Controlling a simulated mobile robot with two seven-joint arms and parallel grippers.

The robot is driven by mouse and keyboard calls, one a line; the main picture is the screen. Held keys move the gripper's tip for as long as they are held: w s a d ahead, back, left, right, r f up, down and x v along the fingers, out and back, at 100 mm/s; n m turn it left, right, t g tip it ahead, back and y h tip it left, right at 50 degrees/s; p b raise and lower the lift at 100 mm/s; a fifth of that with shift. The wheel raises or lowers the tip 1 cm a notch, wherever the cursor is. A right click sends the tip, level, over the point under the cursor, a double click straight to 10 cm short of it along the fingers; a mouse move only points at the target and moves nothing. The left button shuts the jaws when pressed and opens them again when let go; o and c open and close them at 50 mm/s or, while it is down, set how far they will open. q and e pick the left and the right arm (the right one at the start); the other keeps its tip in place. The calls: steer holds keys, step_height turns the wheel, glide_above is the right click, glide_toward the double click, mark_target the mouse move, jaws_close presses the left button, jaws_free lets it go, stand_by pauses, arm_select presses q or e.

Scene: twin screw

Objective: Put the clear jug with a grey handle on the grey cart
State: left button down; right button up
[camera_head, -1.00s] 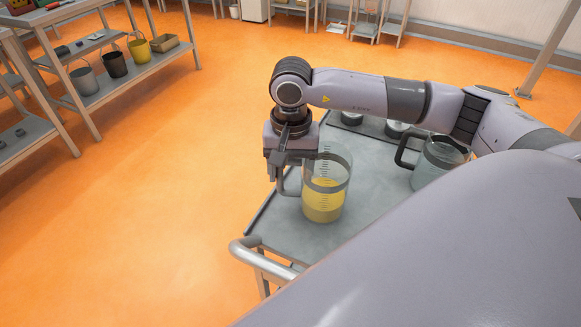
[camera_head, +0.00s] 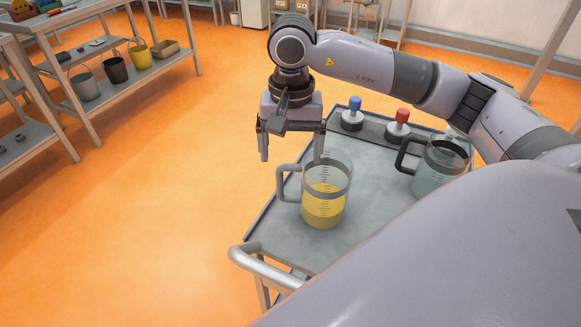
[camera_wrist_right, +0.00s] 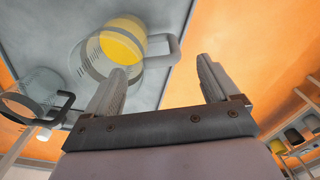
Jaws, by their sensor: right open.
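The clear jug with a grey handle (camera_head: 326,192) stands upright on the grey cart (camera_head: 375,215), with yellow contents in its lower part. Its handle points left in the head view. The jug also shows in the right wrist view (camera_wrist_right: 122,45). My right gripper (camera_head: 291,160) is open and empty, above and slightly left of the jug, apart from the handle. Its two fingers show spread in the right wrist view (camera_wrist_right: 160,85). My left gripper is not in view.
A second clear jug with a black handle (camera_head: 438,165) stands on the cart to the right. A blue-topped item (camera_head: 353,115) and a red-topped item (camera_head: 398,125) sit at the cart's back. Shelves (camera_head: 110,85) with buckets stand far left. Orange floor is clear between.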

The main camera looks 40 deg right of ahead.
step_height(320, 180, up, 5)
steer(key=shift+r, duration=0.1)
steer(key=shift+s, duration=0.15)
stand_by(0.6)
